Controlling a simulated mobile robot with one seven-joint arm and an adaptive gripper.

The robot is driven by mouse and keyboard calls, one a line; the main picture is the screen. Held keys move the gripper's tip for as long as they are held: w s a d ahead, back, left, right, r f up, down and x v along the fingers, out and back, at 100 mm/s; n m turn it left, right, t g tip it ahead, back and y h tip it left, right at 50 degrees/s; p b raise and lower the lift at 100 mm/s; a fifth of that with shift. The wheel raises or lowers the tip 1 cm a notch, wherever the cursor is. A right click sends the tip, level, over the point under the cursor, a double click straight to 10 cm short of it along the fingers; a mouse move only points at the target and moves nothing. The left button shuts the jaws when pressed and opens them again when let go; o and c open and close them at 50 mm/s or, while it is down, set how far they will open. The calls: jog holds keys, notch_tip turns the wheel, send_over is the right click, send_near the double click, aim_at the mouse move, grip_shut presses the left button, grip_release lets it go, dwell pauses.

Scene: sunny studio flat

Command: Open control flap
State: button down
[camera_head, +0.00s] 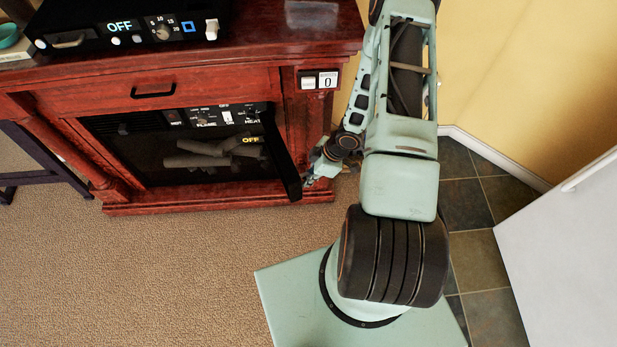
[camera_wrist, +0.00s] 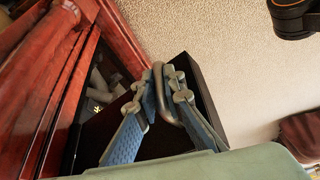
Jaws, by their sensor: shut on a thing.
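The control flap (camera_head: 283,155) is a dark, narrow-looking panel at the right side of the electric fireplace's firebox. It stands out at an angle from the red wooden front, with the firebox and its controls showing beside it. In the wrist view the black flap (camera_wrist: 207,97) carries a curved metal handle (camera_wrist: 167,105). My gripper (camera_wrist: 158,88) has its blue-padded fingers on either side of this handle and is shut on it. In the head view my gripper (camera_head: 318,172) is at the flap's outer side, low down and partly hidden by my arm.
The fireplace cabinet (camera_head: 200,85) has a drawer with a black handle (camera_head: 153,91). Control knobs (camera_head: 205,116) show above the logs. A black device (camera_head: 120,25) reading OFF stands on top. Carpet (camera_head: 170,270) in front is clear. A white panel (camera_head: 570,240) stands at the right.

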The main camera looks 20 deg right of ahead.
jog(key=c, duration=2)
grip_release()
jog(key=shift+r, duration=0.1)
jog(key=v, duration=1.1)
jog(key=shift+d+r, duration=0.25)
jog(key=shift+r, duration=0.1)
